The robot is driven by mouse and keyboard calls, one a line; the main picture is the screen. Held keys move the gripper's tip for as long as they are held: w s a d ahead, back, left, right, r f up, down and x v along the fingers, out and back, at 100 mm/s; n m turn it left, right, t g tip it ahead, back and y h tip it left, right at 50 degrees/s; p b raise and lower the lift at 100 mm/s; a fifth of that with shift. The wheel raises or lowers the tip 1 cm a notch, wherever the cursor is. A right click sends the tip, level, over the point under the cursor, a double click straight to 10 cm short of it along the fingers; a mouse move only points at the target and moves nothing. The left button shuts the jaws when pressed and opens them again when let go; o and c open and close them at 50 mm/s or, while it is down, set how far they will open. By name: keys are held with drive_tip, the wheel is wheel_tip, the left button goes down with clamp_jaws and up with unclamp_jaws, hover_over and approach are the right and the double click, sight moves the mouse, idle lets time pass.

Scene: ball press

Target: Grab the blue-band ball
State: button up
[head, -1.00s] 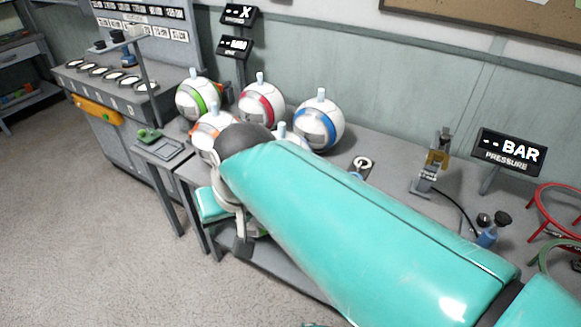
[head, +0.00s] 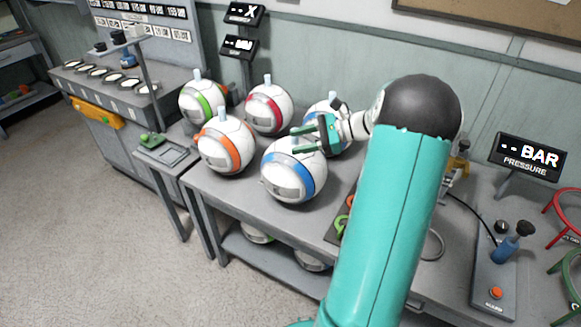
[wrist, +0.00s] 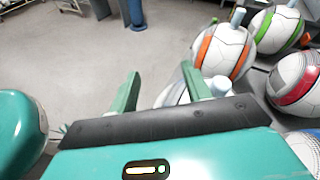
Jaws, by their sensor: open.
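A white ball with a blue band (head: 293,178) sits at the front of the grey table in the head view. A second ball (head: 343,143), behind it and to the right, also shows some blue and is partly hidden by my gripper. My gripper (head: 297,140) is open and empty, its fingers pointing left just above the front blue-band ball. I cannot tell whether they touch it. In the wrist view my gripper (wrist: 163,88) has its fingers apart, with a pale ball (wrist: 172,96) partly showing between them.
Close by stand the orange-band ball (head: 225,152), red-band ball (head: 268,112) and green-band ball (head: 203,103). A pressure sign (head: 529,156) and a blue-handled pump (head: 507,249) stand on the right. More balls lie on the lower shelf.

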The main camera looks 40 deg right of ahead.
sight(295, 143)
drive_tip(key=s+d+f+m+t, duration=0.2)
drive_tip(key=d+m+t, duration=0.1)
drive_tip(key=d, duration=0.3)
drive_tip(key=s+d+f+m+t, duration=0.1)
drive_tip(key=s+d+m+t, duration=0.1)
drive_tip(key=d, duration=0.4)
drive_tip(key=shift+h, duration=0.3)
drive_tip(key=x, duration=1.3)
drive_tip(key=shift+w+a+f, duration=0.1)
drive_tip(key=shift+w+f, duration=0.05)
drive_tip(key=shift+w, duration=0.15)
clamp_jaws()
